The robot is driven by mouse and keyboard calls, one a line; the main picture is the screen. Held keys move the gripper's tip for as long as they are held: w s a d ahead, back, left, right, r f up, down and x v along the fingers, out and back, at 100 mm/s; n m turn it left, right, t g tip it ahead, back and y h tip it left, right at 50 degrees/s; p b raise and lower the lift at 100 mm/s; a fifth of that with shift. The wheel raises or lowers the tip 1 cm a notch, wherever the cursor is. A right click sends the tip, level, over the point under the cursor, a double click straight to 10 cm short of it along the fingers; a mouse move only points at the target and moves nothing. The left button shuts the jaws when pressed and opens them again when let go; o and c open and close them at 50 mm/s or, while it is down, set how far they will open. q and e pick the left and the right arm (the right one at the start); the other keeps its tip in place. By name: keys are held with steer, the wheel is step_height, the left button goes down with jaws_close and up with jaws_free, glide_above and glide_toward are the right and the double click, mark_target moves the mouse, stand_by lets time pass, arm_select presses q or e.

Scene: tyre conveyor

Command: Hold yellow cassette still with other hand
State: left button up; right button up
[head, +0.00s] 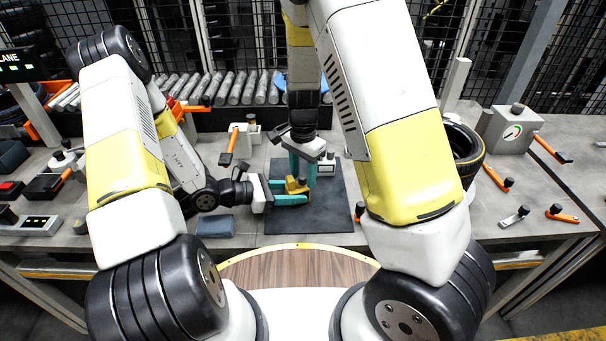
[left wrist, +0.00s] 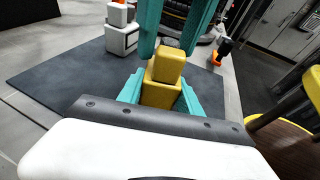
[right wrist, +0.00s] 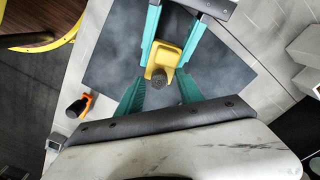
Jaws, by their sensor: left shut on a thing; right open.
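The yellow cassette (head: 293,186) is a small block with a dark round knob, clearest in the right wrist view (right wrist: 163,57). It is over the dark mat (head: 335,215). My left gripper (head: 288,192) comes in from the left and is shut on the cassette. Its teal fingers lie on both sides of it in the left wrist view (left wrist: 160,88). My right gripper (head: 303,172) points down from above, open, its teal fingers apart just above and beside the cassette. The knob end lies between them in the right wrist view (right wrist: 160,90). I cannot tell whether they touch it.
A small white block with a dark face (head: 327,165) stands on the mat close to my right gripper. A blue-grey pad (head: 214,226) lies left of the mat. Orange-handled tools (head: 562,214) lie at the right. A tyre (head: 462,150) stands behind my right arm. The mat's front is clear.

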mark_target(302, 176)
steer(key=shift+r, duration=0.1)
step_height(302, 176, up, 12)
stand_by(0.4)
steer(key=shift+f, duration=0.2)
steer(key=shift+c, duration=1.4)
step_height(302, 176, down, 11)
steer(key=m, duration=1.2)
steer(key=shift+s+a+f, duration=0.1)
steer(key=shift+f, duration=0.1)
